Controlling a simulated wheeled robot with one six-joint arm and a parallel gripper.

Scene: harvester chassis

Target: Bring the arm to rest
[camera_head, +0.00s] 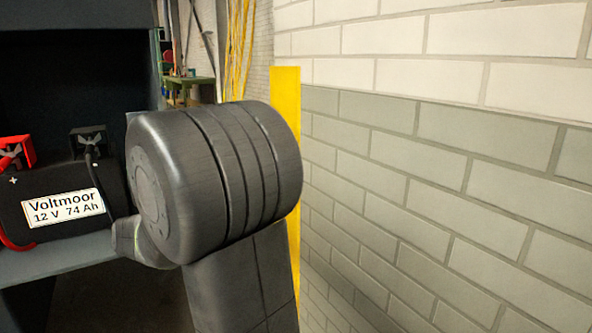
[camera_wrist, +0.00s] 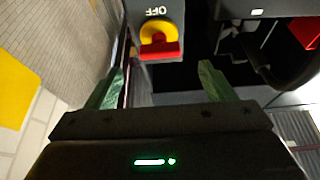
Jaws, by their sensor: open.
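My gripper (camera_wrist: 160,85) shows in the wrist view with its two greenish fingers spread wide apart. Nothing is between the fingers. A red and yellow rotary switch (camera_wrist: 159,41) marked OFF sits on a grey panel just beyond the fingertips, apart from them. In the head view, a large dark joint of my arm fills the middle, and my gripper is out of sight there.
A black battery (camera_head: 62,208) labelled Voltmoor, with a red and a black terminal cover, stands on a grey shelf (camera_head: 55,262) left of my arm. A brick wall (camera_head: 440,170) and a yellow post (camera_head: 286,88) stand to the right. Yellow cables hang behind.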

